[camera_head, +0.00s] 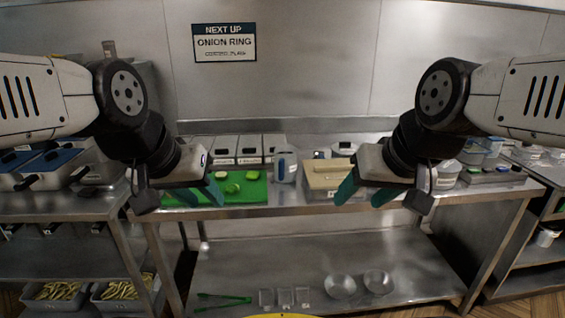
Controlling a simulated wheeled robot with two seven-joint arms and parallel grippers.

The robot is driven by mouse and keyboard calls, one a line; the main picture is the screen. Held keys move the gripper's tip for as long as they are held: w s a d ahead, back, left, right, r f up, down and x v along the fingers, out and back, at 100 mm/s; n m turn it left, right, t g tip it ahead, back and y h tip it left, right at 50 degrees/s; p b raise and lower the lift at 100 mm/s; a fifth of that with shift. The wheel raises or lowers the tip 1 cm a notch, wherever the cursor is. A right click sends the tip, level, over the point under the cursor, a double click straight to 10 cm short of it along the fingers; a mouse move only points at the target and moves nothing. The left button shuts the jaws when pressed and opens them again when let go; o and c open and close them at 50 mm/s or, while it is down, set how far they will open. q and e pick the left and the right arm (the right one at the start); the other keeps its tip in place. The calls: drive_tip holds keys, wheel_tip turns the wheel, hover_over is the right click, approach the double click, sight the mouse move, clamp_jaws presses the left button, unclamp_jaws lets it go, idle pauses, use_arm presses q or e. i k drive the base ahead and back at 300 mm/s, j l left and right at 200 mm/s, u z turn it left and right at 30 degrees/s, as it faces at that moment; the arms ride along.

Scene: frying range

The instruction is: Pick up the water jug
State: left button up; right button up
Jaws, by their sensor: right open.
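A blue-grey water jug (285,167) stands upright on the steel counter near the middle, between the green cutting board and a tan box. My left gripper (197,194) hangs to the left of the jug, in front of the board. Its teal fingers are apart with nothing between them. My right gripper (367,192) hangs to the right of the jug, in front of the tan box, open and empty. Neither gripper touches the jug.
The green board (250,189) holds cut green pieces. The tan box (325,174) stands close right of the jug. Lidded containers (248,150) line the back. The lower shelf (300,262) holds green tongs, small clear containers and two metal bowls (340,286).

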sight(284, 166)
drive_tip(key=i+l+u, duration=0.1)
drive_tip(key=i, duration=0.35)
drive_tip(key=i+l, duration=0.2)
drive_tip(key=i, duration=0.3)
drive_tip(key=j+u, duration=0.05)
